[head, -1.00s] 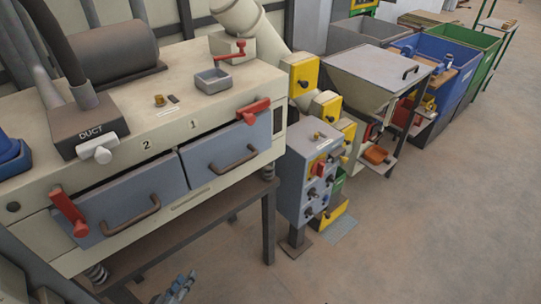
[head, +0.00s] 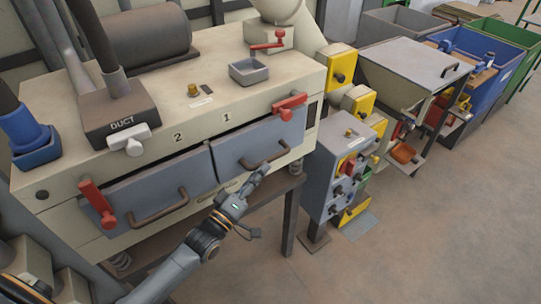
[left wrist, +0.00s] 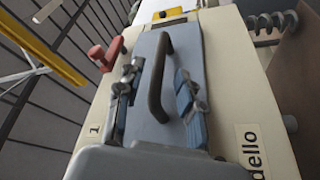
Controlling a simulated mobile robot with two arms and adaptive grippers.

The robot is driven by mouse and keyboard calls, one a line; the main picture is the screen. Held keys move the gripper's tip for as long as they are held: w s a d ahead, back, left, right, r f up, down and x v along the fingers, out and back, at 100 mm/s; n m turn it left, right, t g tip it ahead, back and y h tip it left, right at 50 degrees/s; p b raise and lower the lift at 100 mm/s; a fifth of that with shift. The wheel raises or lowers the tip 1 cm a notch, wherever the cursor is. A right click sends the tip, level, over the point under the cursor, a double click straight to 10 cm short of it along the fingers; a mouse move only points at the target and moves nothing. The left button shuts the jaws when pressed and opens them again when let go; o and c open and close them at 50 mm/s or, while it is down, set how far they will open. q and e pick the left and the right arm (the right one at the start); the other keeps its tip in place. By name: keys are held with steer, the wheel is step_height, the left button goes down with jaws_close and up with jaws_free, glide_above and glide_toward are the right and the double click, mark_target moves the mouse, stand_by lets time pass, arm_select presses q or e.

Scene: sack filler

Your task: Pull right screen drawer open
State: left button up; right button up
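The right screen drawer (head: 240,143) has a blue-grey front under the number 1, with a dark slit along its top edge. Its brown bar handle (head: 278,157) is partly covered by my left gripper (head: 258,178), which reaches it from below. In the left wrist view, the handle (left wrist: 153,95) lies between the two spread fingers of the left gripper (left wrist: 158,90), with gaps on both sides. The fingers are open and hold nothing. A red clamp (head: 290,106) sits at the drawer's upper right corner; it also shows in the wrist view (left wrist: 106,54). My right gripper is not in view.
The left drawer (head: 135,195), with its own handle and red clamp (head: 97,203), is beside it. A grey control box (head: 335,170) with knobs stands close on the right. The floor (head: 390,255) in front is clear.

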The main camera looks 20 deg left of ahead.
mark_target(270, 158)
arm_select(q)
steer(key=p+x, duration=0.1)
steer(key=x, duration=0.4)
steer(key=shift+w, duration=0.1)
jaws_close()
